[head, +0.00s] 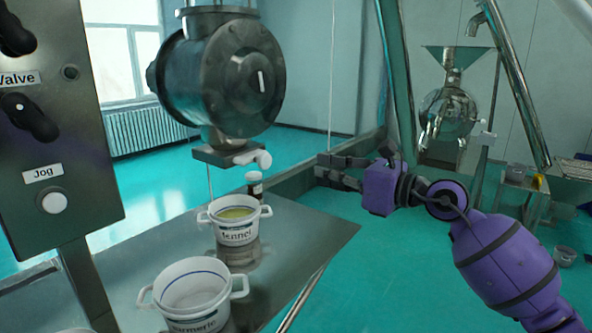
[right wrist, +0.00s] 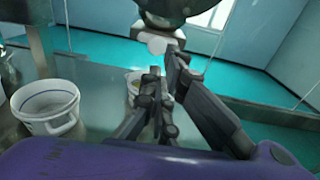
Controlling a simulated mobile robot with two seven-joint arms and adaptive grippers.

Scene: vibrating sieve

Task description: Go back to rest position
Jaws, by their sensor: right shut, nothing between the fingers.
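My right gripper (head: 322,170) reaches in from the right on its purple arm and hangs in the air just beyond the right edge of the steel table. Its dark fingers are shut and hold nothing. In the right wrist view the closed fingers (right wrist: 160,85) point toward the table and the machine outlet. The gripper is apart from the buckets and the machine. My left gripper does not show in either view.
A steel table (head: 335,235) holds a white fennel bucket (head: 238,236), a white turmeric bucket (head: 195,290) and a small dark bottle (head: 254,184). The round machine (head: 225,80) hangs above. A control panel (head: 60,130) stands at left.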

